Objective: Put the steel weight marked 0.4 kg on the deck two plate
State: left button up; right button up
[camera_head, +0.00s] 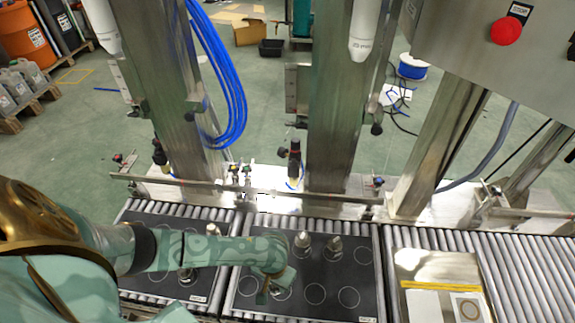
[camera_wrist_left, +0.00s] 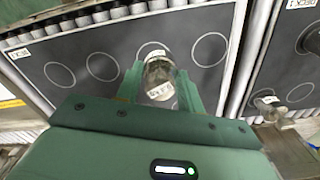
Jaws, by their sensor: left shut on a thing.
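My left gripper (camera_head: 268,284) is over the front left part of the middle black plate (camera_head: 325,269), which has printed circles. In the left wrist view, its two green fingers (camera_wrist_left: 160,88) are shut on a steel weight (camera_wrist_left: 158,72) with a small white label, too small to read surely. The weight overlaps one printed circle of the plate (camera_wrist_left: 118,38); I cannot tell whether it touches the plate. Two other steel weights, one (camera_head: 303,240) and another (camera_head: 334,244), stand at the back of the middle plate. My right gripper is not in view.
A second black plate (camera_head: 150,218) lies to the left, partly behind my arm, with a weight (camera_head: 212,229) on it. Rollers (camera_head: 530,262) run to the right, with a steel plate (camera_head: 436,263) on them. Steel columns and a rail (camera_head: 250,190) stand behind.

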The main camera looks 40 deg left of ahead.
pick_arm(q)
jog(key=w+f+b, duration=0.1)
jog(key=w+f, duration=0.1)
jog(key=shift+d+f+b, duration=0.15)
jog(key=shift+f+b, duration=0.2)
notch_tip(320, 180, down, 3)
jog(key=shift+w+r+b, duration=0.1)
jog(key=shift+b, duration=0.9)
jog(key=shift+f, duration=0.2)
jog(key=shift+w+r, duration=0.1)
jog(key=shift+r, duration=0.1)
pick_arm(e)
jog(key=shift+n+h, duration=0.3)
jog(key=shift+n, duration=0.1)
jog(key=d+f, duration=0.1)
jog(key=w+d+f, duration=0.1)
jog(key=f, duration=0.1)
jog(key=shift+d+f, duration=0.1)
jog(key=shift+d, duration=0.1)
pick_arm(q)
jog(key=shift+f, duration=0.1)
jog(key=o, duration=1.3)
